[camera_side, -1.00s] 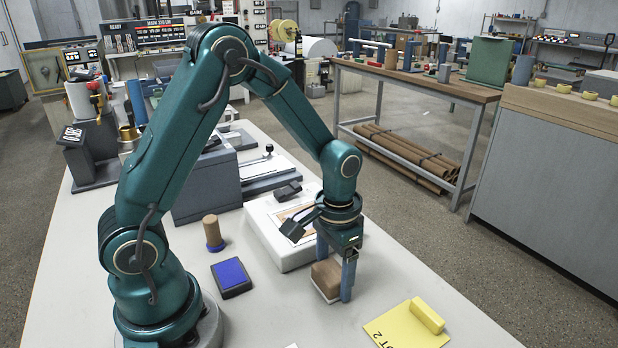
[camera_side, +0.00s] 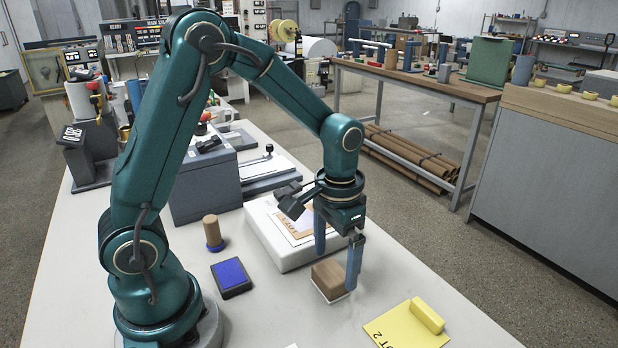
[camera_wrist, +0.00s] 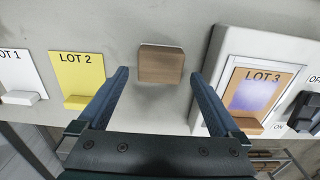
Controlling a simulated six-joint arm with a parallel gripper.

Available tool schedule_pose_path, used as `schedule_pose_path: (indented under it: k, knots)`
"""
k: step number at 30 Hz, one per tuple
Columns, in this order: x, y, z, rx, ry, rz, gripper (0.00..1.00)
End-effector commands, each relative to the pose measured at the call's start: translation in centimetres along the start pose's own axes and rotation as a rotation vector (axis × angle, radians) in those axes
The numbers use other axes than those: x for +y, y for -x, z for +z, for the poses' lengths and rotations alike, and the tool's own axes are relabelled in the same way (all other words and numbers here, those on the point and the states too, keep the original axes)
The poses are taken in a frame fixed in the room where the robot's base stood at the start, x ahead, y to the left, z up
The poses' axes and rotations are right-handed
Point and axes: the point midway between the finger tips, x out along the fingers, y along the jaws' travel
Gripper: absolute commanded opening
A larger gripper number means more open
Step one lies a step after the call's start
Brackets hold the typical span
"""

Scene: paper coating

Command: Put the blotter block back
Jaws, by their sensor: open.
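The blotter block (camera_side: 330,278) is a brown wooden block with a pale underside. It rests on the light table between the white device and the yellow card in the side view. My gripper (camera_side: 338,270) is open, its blue-grey fingers above and around the block's far end, with the block not held. In the wrist view the block (camera_wrist: 161,64) lies ahead of and between the spread fingers of my gripper (camera_wrist: 158,78), touching neither.
A yellow LOT 2 card (camera_side: 405,328) with a yellow block (camera_side: 427,316) lies to the right. A white device (camera_side: 285,240) holds the LOT 3 card (camera_wrist: 258,95). A blue ink pad (camera_side: 231,277) and a wooden-handled stamp (camera_side: 212,232) stand to the left. A LOT 1 card (camera_wrist: 15,70) shows at the wrist view's left.

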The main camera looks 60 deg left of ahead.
Motion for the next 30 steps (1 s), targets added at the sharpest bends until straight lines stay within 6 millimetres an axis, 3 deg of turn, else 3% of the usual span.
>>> schedule_pose_path:
  k: [3, 9, 17, 23, 30]
  knots:
    - [0.0, 2.8, -0.1, 0.009, 0.000, 0.000, 1.00]
    - [0.0, 6.4, -0.1, 0.006, 0.000, 0.000, 1.00]
    - [0.0, 8.6, 0.2, 0.012, 0.000, 0.000, 1.00]
    - [0.4, 10.7, 2.6, 0.120, -0.001, -0.004, 1.00]
    - [0.8, 12.3, 7.3, 0.315, -0.001, -0.005, 1.00]
